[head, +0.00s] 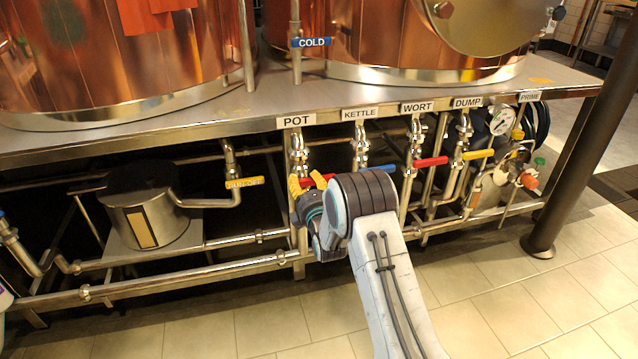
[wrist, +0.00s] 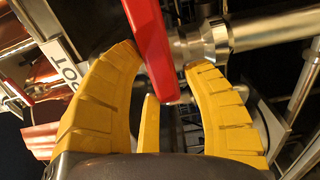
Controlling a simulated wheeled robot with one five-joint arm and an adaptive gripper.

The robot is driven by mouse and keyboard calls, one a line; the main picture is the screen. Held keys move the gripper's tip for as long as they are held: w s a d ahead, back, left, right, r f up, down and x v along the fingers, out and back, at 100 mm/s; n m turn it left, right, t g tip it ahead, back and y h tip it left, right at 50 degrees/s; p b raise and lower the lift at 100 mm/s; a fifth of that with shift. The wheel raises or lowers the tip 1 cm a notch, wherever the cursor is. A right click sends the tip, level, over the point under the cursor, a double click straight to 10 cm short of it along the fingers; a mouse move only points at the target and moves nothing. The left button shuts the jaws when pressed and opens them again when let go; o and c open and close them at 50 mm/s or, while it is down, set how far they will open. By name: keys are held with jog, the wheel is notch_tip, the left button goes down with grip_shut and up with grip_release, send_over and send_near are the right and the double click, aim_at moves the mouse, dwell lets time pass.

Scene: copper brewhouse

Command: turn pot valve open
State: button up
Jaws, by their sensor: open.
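The pot valve (head: 299,155) is on a steel pipe under the POT sign (head: 296,121) at the front of the bench. Its red lever (wrist: 150,42) runs down between my yellow fingers in the wrist view, beside the steel valve stem (wrist: 200,46). My gripper (head: 308,183) is open at this valve, and in the wrist view (wrist: 166,62) one finger is on each side of the lever. The lever's lower end is between the fingertips; I cannot tell whether either finger touches it. In the head view my gripper and arm hide most of the lever.
To the right are the kettle valve with a blue lever (head: 378,168), the wort valve with a red lever (head: 430,162) and the dump valve with a yellow lever (head: 478,154). A steel pot (head: 165,225) stands left under the bench. Tiled floor (head: 500,290) is clear in front.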

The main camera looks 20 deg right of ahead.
jog(key=shift+o, duration=0.2)
jog(key=shift+s+f, duration=0.15)
jog(key=shift+f, duration=0.6)
grip_shut()
jog(key=n, duration=1.6)
jog(key=shift+f, duration=0.1)
jog(key=shift+c, duration=0.3)
grip_release()
jog(key=shift+d, duration=0.1)
jog(key=shift+r, duration=0.25)
